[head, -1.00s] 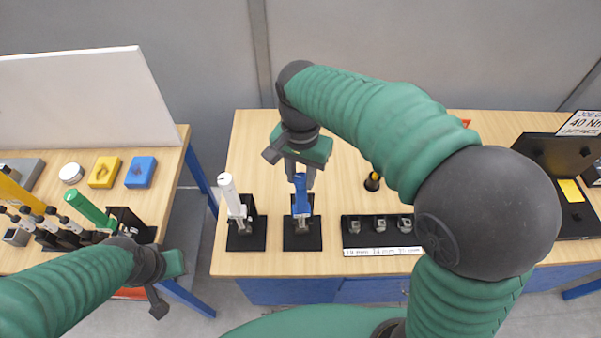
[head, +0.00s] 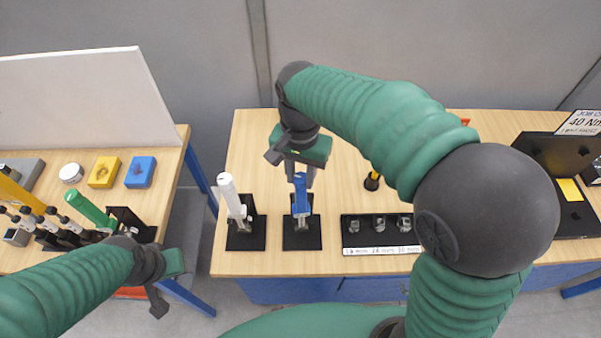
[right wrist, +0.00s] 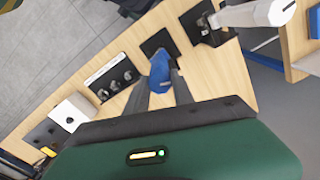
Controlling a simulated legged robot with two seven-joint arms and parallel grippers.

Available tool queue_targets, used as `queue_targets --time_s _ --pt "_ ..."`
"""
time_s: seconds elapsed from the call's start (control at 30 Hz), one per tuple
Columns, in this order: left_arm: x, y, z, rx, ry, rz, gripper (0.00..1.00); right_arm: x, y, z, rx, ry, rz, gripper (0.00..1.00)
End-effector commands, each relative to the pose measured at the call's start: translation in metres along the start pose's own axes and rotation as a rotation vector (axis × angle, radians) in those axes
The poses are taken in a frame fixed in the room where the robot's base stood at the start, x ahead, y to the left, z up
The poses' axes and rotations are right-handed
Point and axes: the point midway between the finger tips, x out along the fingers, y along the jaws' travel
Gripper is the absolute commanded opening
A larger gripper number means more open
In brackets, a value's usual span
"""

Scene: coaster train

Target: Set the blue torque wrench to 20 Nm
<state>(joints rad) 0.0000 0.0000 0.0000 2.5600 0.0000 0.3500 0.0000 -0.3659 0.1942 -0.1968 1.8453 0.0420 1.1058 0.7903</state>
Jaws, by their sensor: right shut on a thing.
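The blue torque wrench (head: 301,199) stands upright in a black stand (head: 311,241) near the front of the middle table. My right gripper (head: 301,171) reaches down from above and is shut on the top of its blue handle. In the right wrist view the blue handle (right wrist: 160,68) sits between the two fingers; its scale cannot be read. My left gripper (head: 163,293) hangs low at the left, in front of the gap between the tables, away from the wrench; its jaw state is unclear.
A white-handled wrench (head: 232,195) stands in a stand just left of the blue one. A black socket tray (head: 348,224) is to the right. The left table holds a green-handled tool (head: 88,209) and yellow (head: 104,172) and blue blocks (head: 140,172). A black case (head: 556,150) lies far right.

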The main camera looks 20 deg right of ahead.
Motion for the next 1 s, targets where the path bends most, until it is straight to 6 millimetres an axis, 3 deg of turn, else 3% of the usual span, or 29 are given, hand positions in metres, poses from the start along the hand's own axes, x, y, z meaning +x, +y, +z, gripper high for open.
queue_targets --time_s 0.57,0.6,0.7,0.77,1.0 --pt "-0.0003 0.0 -0.0001 0.0 0.0 0.0 0.5 -0.0013 -0.001 -0.0002 0.0 0.002 -0.003 0.0" --pt "-0.0003 0.0 -0.0001 0.0 0.0 0.0 0.5 -0.0013 -0.001 -0.0002 0.0 0.002 -0.003 0.32" --pt "-0.0002 0.0 -0.0001 0.0 0.0 0.0 0.5 -0.001 -0.0008 -0.0002 0.0 0.001 -0.003 0.45" --pt "-0.0002 0.0 0.0 0.0 0.0 0.0 0.5 -0.0008 -0.0007 -0.0002 0.0 0.001 -0.002 0.51" --pt "-0.0001 0.0 0.0 0.0 0.0 0.0 0.5 -0.0003 -0.0006 -0.0004 0.0 0.0 -0.001 0.51"
